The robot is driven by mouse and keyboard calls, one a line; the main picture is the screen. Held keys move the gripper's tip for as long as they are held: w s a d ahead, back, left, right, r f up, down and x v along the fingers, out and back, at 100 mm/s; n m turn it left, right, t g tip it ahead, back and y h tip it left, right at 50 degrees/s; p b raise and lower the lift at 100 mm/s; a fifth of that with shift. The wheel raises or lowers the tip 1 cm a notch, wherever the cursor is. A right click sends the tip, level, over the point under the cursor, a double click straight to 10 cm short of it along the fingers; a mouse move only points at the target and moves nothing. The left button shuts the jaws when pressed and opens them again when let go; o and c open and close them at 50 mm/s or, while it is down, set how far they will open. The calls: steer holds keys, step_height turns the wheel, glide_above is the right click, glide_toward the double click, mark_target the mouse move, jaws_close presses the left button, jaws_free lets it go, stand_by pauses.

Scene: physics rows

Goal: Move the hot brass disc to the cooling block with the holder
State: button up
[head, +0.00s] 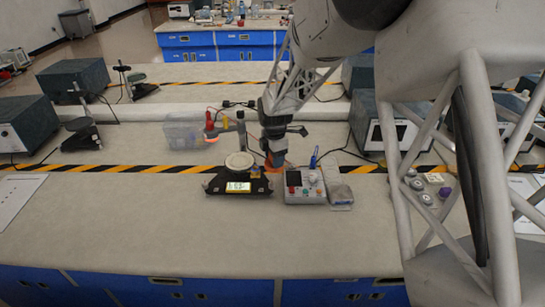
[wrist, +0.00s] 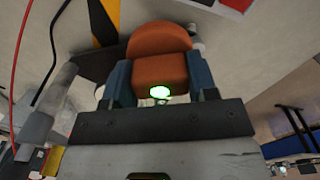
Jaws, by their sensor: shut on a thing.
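My gripper (head: 274,150) points down just behind the bench instruments, right of the round white plate. In the wrist view its two blue-grey fingers (wrist: 160,76) are shut on an orange piece with a rounded top, which looks like the holder (wrist: 160,44). A bit of the orange holder (head: 271,163) also shows below my gripper in the head view. A small green-lit round spot shows on or in front of its lower face. I cannot make out the brass disc. I cannot tell which thing is the cooling block.
A black scale-like base (head: 213,186) with a lit display stands by the white plate (head: 239,160). A control box (head: 305,187) and a small grey block (head: 341,195) are to the right.

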steer(key=shift+s+d, duration=0.2)
steer(key=shift+d, duration=0.7)
steer(key=shift+s+d, duration=0.25)
steer(key=shift+d, duration=0.6)
steer(key=shift+s+d, duration=0.2)
steer(key=shift+d, duration=0.7)
steer(key=shift+d, duration=0.15)
steer(key=shift+s+d, duration=0.25)
steer(key=shift+d, duration=0.65)
steer(key=shift+s+d, duration=0.25)
steer(key=shift+d, duration=0.7)
steer(key=shift+s+d, duration=0.25)
steer(key=shift+d, duration=0.65)
steer(key=shift+d, duration=0.15)
steer(key=shift+s+d, duration=0.25)
steer(key=shift+d, duration=0.65)
steer(key=shift+s+d, duration=0.25)
steer(key=shift+d, duration=0.7)
steer(key=shift+s+d, duration=0.25)
steer(key=shift+d, duration=0.65)
steer(key=shift+d, duration=0.15)
steer(key=shift+s+d, duration=0.25)
steer(key=shift+d, duration=0.65)
steer(key=shift+s+d, duration=0.25)
steer(key=shift+d, duration=0.7)
steer(key=shift+s+d, duration=0.25)
steer(key=shift+d, duration=0.65)
steer(key=shift+s+d, duration=0.1)
steer(key=shift+d, duration=0.1)
steer(key=shift+f, duration=0.1)
